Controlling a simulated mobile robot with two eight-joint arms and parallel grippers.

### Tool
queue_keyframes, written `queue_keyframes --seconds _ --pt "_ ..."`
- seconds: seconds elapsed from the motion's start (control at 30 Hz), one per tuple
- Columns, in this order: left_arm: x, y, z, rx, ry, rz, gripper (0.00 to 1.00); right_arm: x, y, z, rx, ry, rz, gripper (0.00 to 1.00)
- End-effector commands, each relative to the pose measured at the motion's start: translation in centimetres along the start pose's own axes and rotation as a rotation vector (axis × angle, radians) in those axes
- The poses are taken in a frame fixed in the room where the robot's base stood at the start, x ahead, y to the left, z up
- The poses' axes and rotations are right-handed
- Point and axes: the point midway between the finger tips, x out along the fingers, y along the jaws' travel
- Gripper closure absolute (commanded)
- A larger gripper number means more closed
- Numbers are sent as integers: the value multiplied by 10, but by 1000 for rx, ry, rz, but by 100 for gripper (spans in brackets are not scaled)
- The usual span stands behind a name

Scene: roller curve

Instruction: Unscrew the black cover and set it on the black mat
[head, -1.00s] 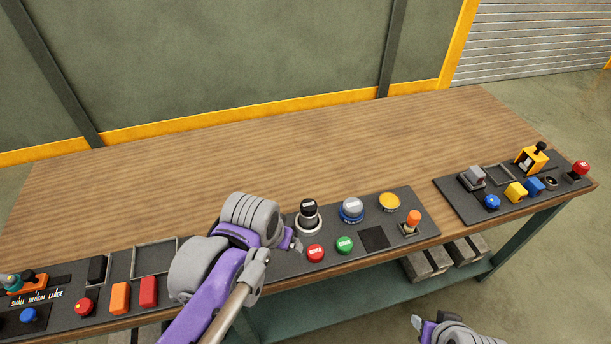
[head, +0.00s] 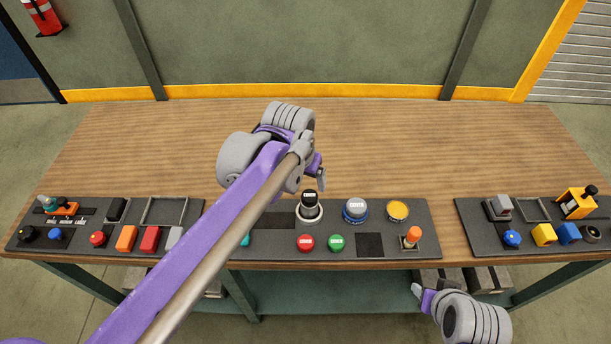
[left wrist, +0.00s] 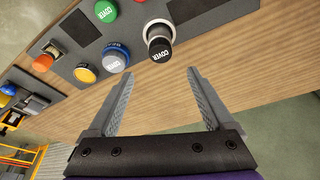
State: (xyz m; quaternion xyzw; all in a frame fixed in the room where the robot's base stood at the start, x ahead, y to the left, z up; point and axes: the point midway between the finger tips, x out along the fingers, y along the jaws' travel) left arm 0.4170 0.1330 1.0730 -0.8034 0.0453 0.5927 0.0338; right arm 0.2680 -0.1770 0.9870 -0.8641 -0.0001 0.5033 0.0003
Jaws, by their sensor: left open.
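The black cover (head: 309,198), with a white label, stands upright on a pale round collar on the middle panel. It also shows in the left wrist view (left wrist: 159,45), just beyond the fingertips. My left gripper (head: 318,172) is open and empty, above and behind the black cover in the head view. Its two fingers (left wrist: 160,75) are spread wide and touch nothing. The black mat is probably the dark square (head: 369,245) on the same panel, right of the green cover (head: 336,242). My right gripper (head: 421,292) is low in front of the table; its finger state is unclear.
A blue-ringed grey cover (head: 355,209), a yellow button (head: 398,210), a red cover (head: 305,242) and an orange-topped switch (head: 412,236) stand close by. Side panels carry more controls. The wooden table (head: 400,150) behind the panels is bare.

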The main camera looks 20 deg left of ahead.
Motion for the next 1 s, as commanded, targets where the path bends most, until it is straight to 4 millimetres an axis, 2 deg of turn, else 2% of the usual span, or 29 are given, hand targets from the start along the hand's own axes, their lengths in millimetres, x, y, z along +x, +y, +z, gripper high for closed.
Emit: queue_keyframes --seconds 0.5,0.7,1.0 --pt "86 0 1 -1 0 0 14 6 0 8 0 -8 0 50" --pt "100 0 1 -1 0 0 14 6 0 10 0 -10 0 50" --pt "102 0 1 0 0 0 14 6 0 9 0 -10 0 50"
